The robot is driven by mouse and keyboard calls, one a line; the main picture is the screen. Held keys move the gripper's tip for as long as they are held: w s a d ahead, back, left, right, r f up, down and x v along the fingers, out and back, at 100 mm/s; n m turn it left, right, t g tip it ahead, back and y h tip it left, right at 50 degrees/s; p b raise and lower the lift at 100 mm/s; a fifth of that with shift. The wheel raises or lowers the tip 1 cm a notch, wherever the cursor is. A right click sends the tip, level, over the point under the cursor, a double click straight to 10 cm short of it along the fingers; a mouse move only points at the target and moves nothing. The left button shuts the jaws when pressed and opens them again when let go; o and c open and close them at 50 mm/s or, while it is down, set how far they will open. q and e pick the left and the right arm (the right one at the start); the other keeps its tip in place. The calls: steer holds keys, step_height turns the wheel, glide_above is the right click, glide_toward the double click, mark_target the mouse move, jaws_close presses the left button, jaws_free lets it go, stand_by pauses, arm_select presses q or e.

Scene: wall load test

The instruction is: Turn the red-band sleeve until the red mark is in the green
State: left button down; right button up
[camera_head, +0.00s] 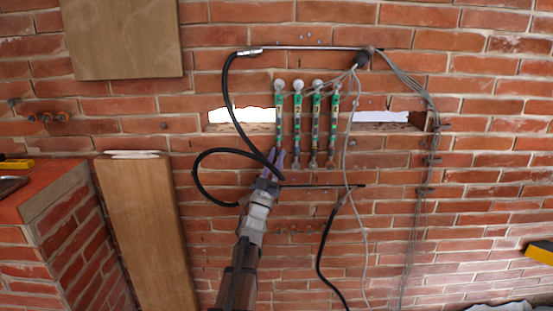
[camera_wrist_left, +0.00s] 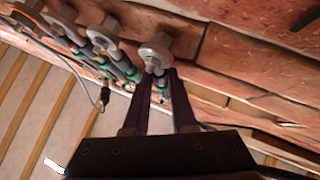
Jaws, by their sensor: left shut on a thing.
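Several upright rods with green sections and pale round tops hang side by side on the brick wall. My left gripper (camera_head: 277,156) comes up from below to the lower end of the leftmost rod (camera_head: 279,117). In the left wrist view, the fingers (camera_wrist_left: 160,78) lie on either side of a rod with a green section and a grey ring (camera_wrist_left: 157,50) at its end. They are shut on its sleeve. The red band, red mark and green zone are too small or hidden to make out. My right gripper is not in view.
Neighbouring rods (camera_head: 316,120) stand close on the right. A black cable (camera_head: 228,100) loops by my left arm, and grey cables (camera_head: 430,120) hang at the right. A thin bar (camera_head: 310,48) runs above the rods. A wooden board (camera_head: 145,230) leans at the left.

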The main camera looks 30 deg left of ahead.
arm_select(q)
steer(key=c, duration=0.7)
jaws_free()
steer(key=shift+c, duration=0.2)
steer(key=shift+n+y, duration=0.3)
steer(key=shift+y, duration=0.1)
